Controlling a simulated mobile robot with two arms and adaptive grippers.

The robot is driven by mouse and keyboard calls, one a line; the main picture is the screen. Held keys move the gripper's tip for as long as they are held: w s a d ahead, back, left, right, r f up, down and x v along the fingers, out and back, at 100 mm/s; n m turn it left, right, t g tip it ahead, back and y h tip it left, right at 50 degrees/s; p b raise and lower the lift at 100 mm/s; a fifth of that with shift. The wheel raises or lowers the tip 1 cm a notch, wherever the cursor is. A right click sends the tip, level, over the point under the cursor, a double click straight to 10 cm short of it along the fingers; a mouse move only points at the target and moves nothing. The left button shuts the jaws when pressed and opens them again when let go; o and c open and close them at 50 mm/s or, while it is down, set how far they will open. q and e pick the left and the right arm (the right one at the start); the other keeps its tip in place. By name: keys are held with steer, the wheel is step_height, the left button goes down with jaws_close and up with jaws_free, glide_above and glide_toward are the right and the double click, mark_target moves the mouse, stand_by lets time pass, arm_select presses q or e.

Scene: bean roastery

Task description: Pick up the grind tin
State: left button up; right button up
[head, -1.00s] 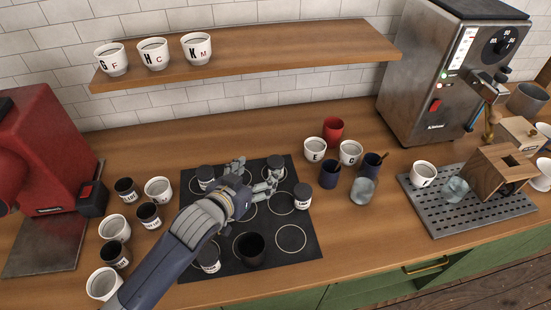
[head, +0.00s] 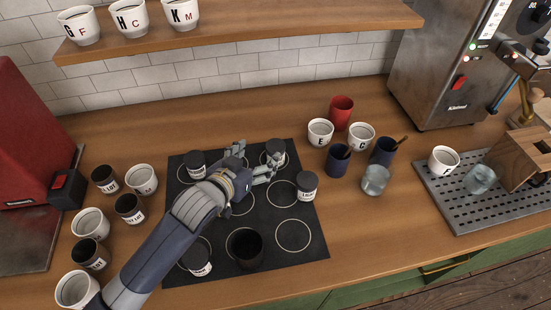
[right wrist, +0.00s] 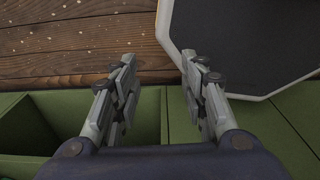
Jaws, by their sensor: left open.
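Several dark tins with white labels stand on a black mat (head: 260,222) with ring marks. I cannot read which label says grind. One tin (head: 275,149) is at the mat's back right, one (head: 195,163) at the back left, one labelled LIGHT (head: 307,186) at the right edge, and one (head: 199,256) at the front left, partly behind my arm. My left gripper (head: 256,154) is open and empty over the mat, its fingers pointing toward the back right tin. My right gripper (right wrist: 163,92) shows in the right wrist view, open and empty, away from the tins.
An open black container (head: 245,247) stands at the mat's front. White cups and dark tins crowd the left. Cups, a red cup (head: 341,112) and a glass (head: 375,180) stand right of the mat. A shelf (head: 240,32) hangs above. Green compartments (right wrist: 135,125) lie below my right gripper.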

mark_target(275, 146)
arm_select(q)
steer(key=x, duration=0.3)
steer(key=f+x, duration=0.1)
steer(key=x, duration=0.2)
steer(key=shift+s, duration=0.15)
steer(key=shift+w+d+f+p, duration=0.15)
steer(key=shift+w+d+p, duration=0.1)
steer(key=shift+w+p, duration=0.1)
steer(key=x, duration=0.3)
steer(key=shift+d+p, duration=0.15)
steer(key=shift+p, duration=0.25)
steer(key=shift+w+d+f, duration=0.25)
steer(key=shift+w+f, duration=0.1)
steer(key=shift+w, duration=0.15)
arm_select(e)
steer(key=shift+w+d+r, duration=0.1)
steer(key=shift+w+r, duration=0.4)
steer(key=shift+w, duration=0.05)
arm_select(q)
steer(key=shift+c, duration=0.6)
steer(key=c, duration=1.1)
